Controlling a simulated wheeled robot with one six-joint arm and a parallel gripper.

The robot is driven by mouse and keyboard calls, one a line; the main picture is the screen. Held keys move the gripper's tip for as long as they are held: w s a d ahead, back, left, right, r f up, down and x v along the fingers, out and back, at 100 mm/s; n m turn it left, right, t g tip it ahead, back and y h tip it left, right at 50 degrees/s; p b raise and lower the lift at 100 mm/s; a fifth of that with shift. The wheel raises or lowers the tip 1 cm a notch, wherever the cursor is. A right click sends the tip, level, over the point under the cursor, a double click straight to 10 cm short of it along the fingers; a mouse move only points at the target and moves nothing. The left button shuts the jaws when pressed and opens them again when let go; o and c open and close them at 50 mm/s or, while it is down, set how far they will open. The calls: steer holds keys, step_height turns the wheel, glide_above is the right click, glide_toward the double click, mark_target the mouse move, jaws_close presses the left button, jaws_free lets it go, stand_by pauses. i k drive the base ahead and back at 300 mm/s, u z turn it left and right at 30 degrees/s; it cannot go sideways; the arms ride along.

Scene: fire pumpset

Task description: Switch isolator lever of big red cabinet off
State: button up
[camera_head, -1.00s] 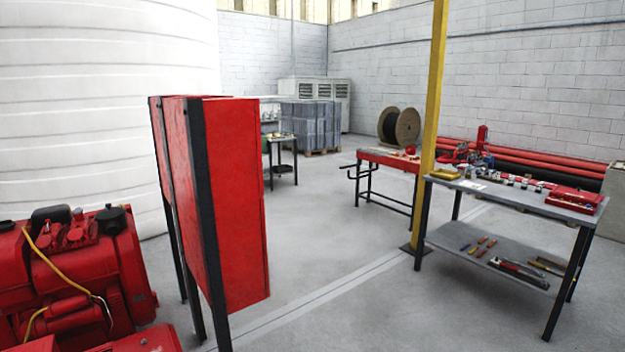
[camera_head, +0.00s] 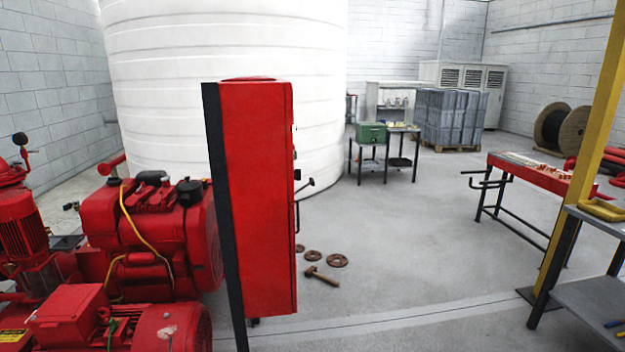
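The big red cabinet (camera_head: 257,205) stands upright left of the middle, on a black post frame. I see mostly its side. Its front faces right and shows only as a thin edge. A dark lever with a round knob (camera_head: 309,183) sticks out from that front edge at about mid height. I cannot tell whether it is the isolator lever or whether it is on or off. Small knobs or lights above it are seen edge-on. My gripper is not in view.
Red pump machinery (camera_head: 150,240) fills the left. A red workbench (camera_head: 530,172) and a yellow post (camera_head: 590,150) stand at right. The floor between is clear.

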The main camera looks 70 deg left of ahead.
mark_target(311, 182)
steer(key=u, duration=0.4)
steer(key=i, duration=0.75)
steer(key=u, duration=1.5)
steer(key=i, duration=0.65)
steer(key=u, duration=0.7)
steer(key=i, duration=0.85)
steer(key=z, duration=0.65)
